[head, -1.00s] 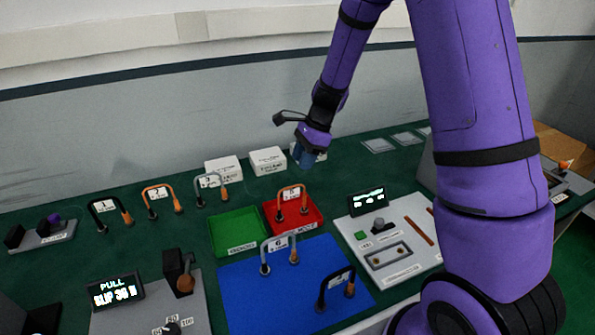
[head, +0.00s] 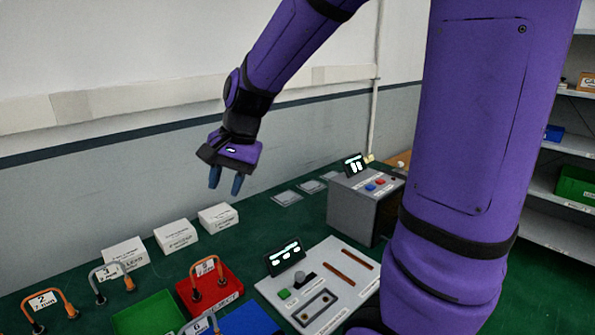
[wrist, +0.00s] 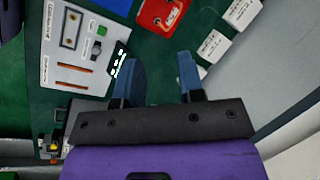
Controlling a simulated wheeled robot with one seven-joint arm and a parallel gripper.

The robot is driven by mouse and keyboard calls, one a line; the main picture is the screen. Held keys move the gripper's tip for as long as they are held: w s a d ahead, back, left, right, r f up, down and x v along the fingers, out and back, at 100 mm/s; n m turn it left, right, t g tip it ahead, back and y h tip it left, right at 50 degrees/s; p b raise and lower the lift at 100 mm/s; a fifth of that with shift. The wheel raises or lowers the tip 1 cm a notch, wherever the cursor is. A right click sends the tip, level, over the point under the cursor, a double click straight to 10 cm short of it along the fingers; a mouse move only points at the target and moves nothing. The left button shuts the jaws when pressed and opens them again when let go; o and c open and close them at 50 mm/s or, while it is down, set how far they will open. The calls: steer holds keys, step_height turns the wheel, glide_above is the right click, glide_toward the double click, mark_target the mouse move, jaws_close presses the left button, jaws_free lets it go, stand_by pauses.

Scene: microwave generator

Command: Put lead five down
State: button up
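An orange arched lead (head: 207,275) with a white tag stands in the red tray (head: 234,297); the tag looks like a 5, but it is small. The red tray also shows at the top of the wrist view (wrist: 150,14), with part of the lead in it. My gripper (head: 226,182) hangs in the air above the back of the green bench, beyond the red tray and clear of it. Its two blue fingers point down. In the wrist view (wrist: 160,78) the fingers are apart with nothing between them.
A green tray (head: 150,318) and a blue mat (head: 248,320) adjoin the red tray. Other leads (head: 50,303) stand at left. White boxes (head: 176,236) line the back. A panel with a small display (head: 330,285) and a grey box unit (head: 352,212) stand to the right.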

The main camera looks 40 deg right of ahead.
steer(key=s+d+r+n+t+h, duration=0.1)
steer(key=s+r+n, duration=0.2)
steer(key=s, duration=0.6)
steer(key=s+d+r+n+t+h, duration=0.1)
steer(key=s+r+n, duration=0.3)
steer(key=s, duration=0.5)
steer(key=shift+s+d+r+n+t+h, duration=0.25)
steer(key=shift+n+t+h, duration=0.4)
steer(key=shift+n, duration=0.55)
steer(key=shift+w, duration=0.1)
